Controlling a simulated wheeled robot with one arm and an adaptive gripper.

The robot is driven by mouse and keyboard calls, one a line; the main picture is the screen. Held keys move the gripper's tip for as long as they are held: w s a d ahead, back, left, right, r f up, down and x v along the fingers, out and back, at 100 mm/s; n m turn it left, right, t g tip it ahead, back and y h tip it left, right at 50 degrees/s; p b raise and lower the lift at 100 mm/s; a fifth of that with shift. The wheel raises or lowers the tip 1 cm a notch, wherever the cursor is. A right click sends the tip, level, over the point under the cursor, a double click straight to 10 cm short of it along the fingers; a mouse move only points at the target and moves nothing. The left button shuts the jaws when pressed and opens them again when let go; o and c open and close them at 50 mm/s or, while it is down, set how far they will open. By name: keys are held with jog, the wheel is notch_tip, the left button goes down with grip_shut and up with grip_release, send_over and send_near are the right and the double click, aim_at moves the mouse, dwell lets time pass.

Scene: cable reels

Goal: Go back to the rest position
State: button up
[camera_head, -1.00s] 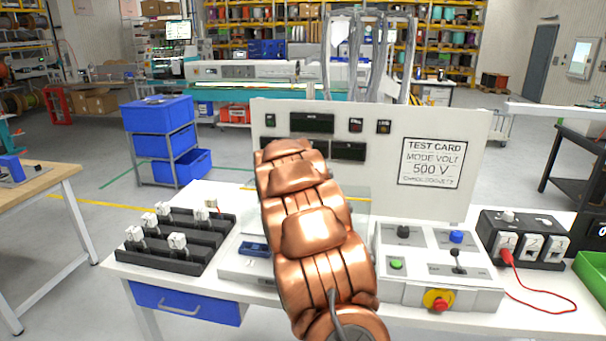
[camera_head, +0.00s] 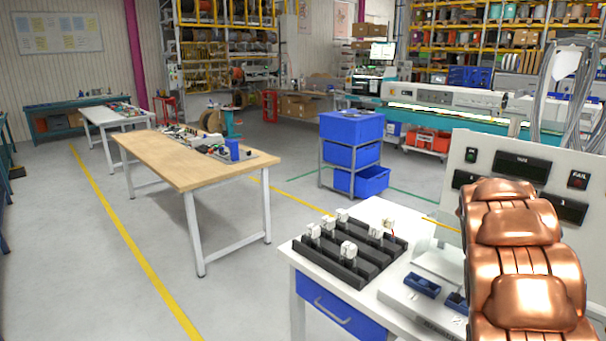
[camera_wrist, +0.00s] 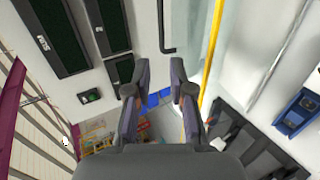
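My gripper (camera_wrist: 157,95) shows in the wrist view with its two fingers apart and nothing between them. It hangs in front of the white test panel (camera_wrist: 120,20), whose dark displays lie at the left of that view. The black rack (camera_head: 345,262) with several white connectors stands on the white bench (camera_head: 385,212), left of my arm. The rack also shows at the right of the wrist view (camera_wrist: 265,165).
A blue drawer (camera_head: 340,305) hangs under the bench's left end. A wooden-topped table (camera_head: 180,165) stands to the left, and a cart with blue bins (camera_head: 350,155) stands behind the bench. Grey floor with yellow lines lies open between the tables (camera_head: 110,270).

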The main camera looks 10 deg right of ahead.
jog(key=s+a+f+m+g+y, duration=0.2)
jog(key=s+a+f+g+y, duration=0.1)
jog(key=s+a, duration=1.2)
jog(key=s+a+f+m+g+y, duration=0.2)
jog(key=s+a+g+y, duration=0.1)
jog(key=s+a, duration=1.2)
jog(key=s+a+f+m+g+y, duration=0.2)
jog(key=s+a+f+m+y, duration=0.1)
jog(key=s+a, duration=1.1)
jog(key=a+y, duration=0.1)
jog(key=a, duration=0.2)
jog(key=shift+s+a+f+g, duration=0.25)
jog(key=shift+s+f+g, duration=0.1)
jog(key=shift+s+g, duration=0.05)
jog(key=shift+d, duration=0.1)
